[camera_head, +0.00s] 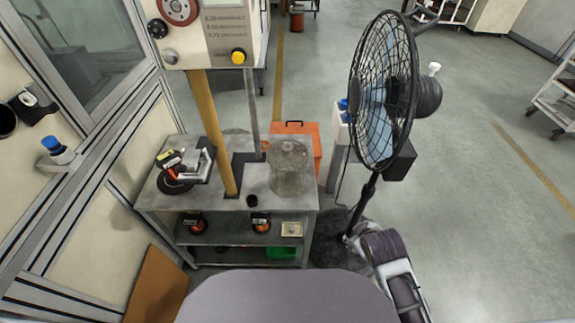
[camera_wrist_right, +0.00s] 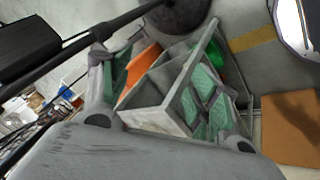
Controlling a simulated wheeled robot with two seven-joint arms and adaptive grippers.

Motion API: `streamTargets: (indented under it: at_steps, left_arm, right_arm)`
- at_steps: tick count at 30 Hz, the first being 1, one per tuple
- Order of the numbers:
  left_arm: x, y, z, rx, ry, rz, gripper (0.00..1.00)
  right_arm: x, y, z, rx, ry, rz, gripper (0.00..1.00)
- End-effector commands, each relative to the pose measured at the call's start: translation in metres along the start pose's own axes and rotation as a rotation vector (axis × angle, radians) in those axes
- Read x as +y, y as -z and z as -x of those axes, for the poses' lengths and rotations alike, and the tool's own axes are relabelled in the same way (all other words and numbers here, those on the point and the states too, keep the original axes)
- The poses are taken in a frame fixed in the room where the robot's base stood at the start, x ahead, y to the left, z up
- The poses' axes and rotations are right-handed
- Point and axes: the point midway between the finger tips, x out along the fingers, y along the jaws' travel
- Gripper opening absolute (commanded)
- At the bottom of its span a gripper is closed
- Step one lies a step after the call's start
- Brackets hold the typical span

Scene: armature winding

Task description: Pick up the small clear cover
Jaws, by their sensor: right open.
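A clear cylindrical cover (camera_head: 291,168) stands upright on the right part of the grey metal workbench top (camera_head: 258,205). I can see through its wall. My right gripper (camera_wrist_right: 162,75) shows in the right wrist view, with its two grey, green-padded fingers spread apart and nothing visible held between them. In the head view only part of my right arm shows, at the lower right, away from the cover. I cannot make out the cover in the right wrist view. My left gripper is in neither view.
A black floor fan (camera_head: 383,90) stands right of the bench, near the cover. A wooden post (camera_head: 213,130) rises through the bench top. An orange box (camera_head: 308,135) is behind the bench. Open floor lies farther right.

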Motion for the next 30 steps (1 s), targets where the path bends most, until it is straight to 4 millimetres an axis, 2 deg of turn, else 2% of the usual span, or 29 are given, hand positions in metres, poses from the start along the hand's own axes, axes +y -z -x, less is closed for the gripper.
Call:
streamTargets:
  at_steps: [6,15,24,30]
  left_arm:
    - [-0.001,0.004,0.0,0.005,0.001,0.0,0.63]
    - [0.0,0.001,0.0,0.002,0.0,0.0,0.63]
    - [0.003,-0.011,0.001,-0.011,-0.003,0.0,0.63]
    - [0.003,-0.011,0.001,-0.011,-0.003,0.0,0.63]
  right_arm:
    - [0.019,0.032,0.004,0.076,-0.138,0.271,0.61]
    - [0.036,0.079,0.009,0.143,-0.354,0.681,0.61]
    - [0.037,0.129,0.017,0.165,-0.593,1.11,0.61]
    - [0.029,0.162,0.026,0.156,-0.768,1.401,0.61]
